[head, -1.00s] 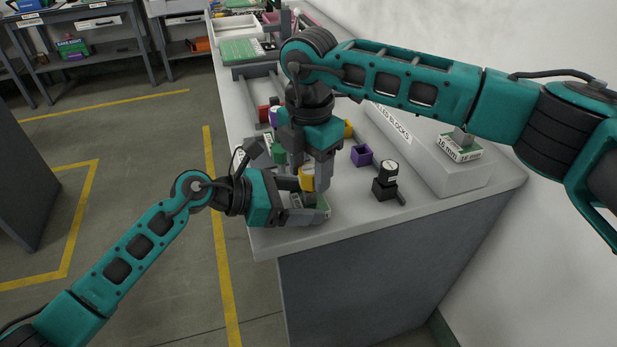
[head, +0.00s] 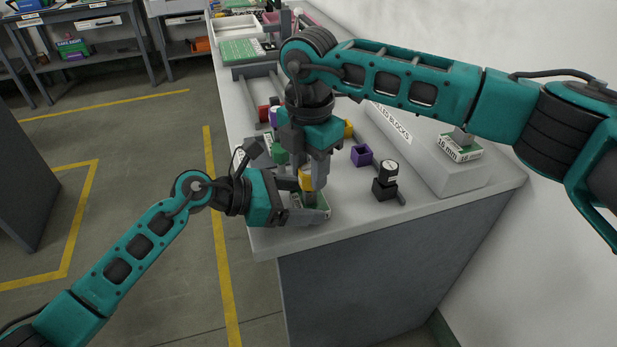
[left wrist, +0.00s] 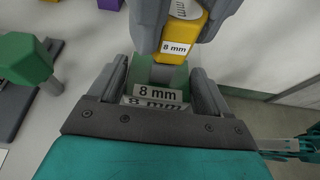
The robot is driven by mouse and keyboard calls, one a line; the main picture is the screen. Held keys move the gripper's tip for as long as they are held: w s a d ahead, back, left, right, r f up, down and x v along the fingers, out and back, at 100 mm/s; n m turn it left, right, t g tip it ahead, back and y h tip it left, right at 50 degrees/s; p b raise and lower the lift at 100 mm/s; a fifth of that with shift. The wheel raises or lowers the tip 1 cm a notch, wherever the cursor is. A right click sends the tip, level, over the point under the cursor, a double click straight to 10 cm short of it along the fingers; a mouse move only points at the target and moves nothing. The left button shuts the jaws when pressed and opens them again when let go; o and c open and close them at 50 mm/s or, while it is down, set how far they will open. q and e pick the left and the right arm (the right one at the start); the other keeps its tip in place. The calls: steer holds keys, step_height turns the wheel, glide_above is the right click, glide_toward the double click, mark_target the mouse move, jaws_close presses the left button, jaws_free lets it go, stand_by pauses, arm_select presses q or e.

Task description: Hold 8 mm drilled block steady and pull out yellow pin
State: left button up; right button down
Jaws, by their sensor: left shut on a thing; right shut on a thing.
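The yellow pin (head: 306,181) has a yellow head with an 8 mm label, also seen in the left wrist view (left wrist: 183,36). My right gripper (head: 309,172) comes from above and is shut on the head. Below the head, a short grey shank (left wrist: 162,74) runs down to the green 8 mm drilled block (left wrist: 172,80); how deep it sits is hidden. The block, with white 8 mm labels, shows partly in the head view (head: 323,205), low at the bench's near end. My left gripper (head: 303,202) is shut on it, one finger on each side.
A green-headed piece (left wrist: 27,60) is close on the left. A raised ledge (head: 437,166) carries a 16 mm block (head: 460,148). The bench's front edge is close.

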steer(key=shift+r, duration=0.75)
steer(key=shift+r, duration=3)
arm_select(q)
steer(key=o, duration=1.4)
steer(key=shift+o, duration=0.2)
steer(key=shift+a, duration=0.1)
steer(key=v, duration=1.1)
steer(key=shift+s+a+r, duration=0.15)
steer(key=shift+a+r, duration=0.05)
steer(key=shift+a, duration=0.2)
